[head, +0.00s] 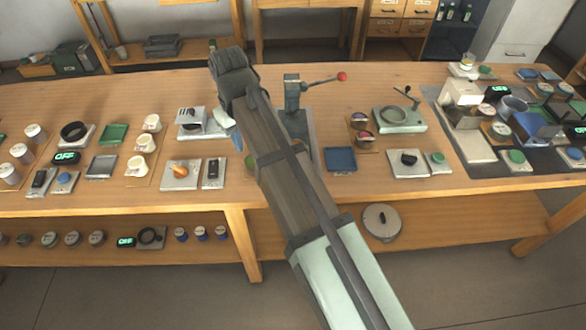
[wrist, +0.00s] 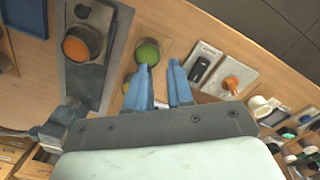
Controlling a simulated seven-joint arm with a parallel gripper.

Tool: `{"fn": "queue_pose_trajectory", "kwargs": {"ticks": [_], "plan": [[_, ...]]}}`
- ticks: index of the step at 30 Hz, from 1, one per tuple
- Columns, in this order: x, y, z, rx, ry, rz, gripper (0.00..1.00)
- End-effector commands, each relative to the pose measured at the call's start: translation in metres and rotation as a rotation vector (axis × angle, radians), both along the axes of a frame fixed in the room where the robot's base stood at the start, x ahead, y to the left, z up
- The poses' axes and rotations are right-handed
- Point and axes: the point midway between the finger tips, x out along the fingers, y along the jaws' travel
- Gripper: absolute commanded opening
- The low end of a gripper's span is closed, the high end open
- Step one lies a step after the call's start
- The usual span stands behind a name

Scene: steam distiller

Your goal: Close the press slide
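The press (head: 292,97) is a grey upright machine with a side lever ending in a red knob, behind and right of my arm in the head view. My arm hides part of its base. In the wrist view a long grey base plate (wrist: 75,88) at upper left, likely the press's, carries a round orange-topped cup (wrist: 82,44). I cannot clearly tell the slide or how far open it is. My gripper (wrist: 160,72) has blue fingers spread apart with nothing held between them. In the head view only a bit of a blue finger (head: 237,141) shows, left of the press.
A round green-topped container (wrist: 147,52) stands just beyond the fingertips. A black switch (head: 213,172) and an orange knob (head: 180,171) on plates lie left of my arm. A blue tray (head: 341,158) lies to its right. The table's back strip is mostly clear.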

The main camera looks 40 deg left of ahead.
Motion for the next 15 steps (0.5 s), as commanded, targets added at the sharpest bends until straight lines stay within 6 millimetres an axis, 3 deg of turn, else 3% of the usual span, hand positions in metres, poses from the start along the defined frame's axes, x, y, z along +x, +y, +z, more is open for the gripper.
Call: {"fn": "queue_pose_trajectory", "kwargs": {"ticks": [1,6,11,15], "plan": [[-0.014,-0.006,-0.003,-0.005,-0.009,0.016,0.17],[-0.043,-0.021,-0.011,-0.020,-0.057,0.053,0.01],[-0.064,-0.043,-0.019,-0.028,-0.129,0.024,0.00],[-0.069,-0.058,-0.022,-0.023,-0.195,-0.093,0.00]]}}
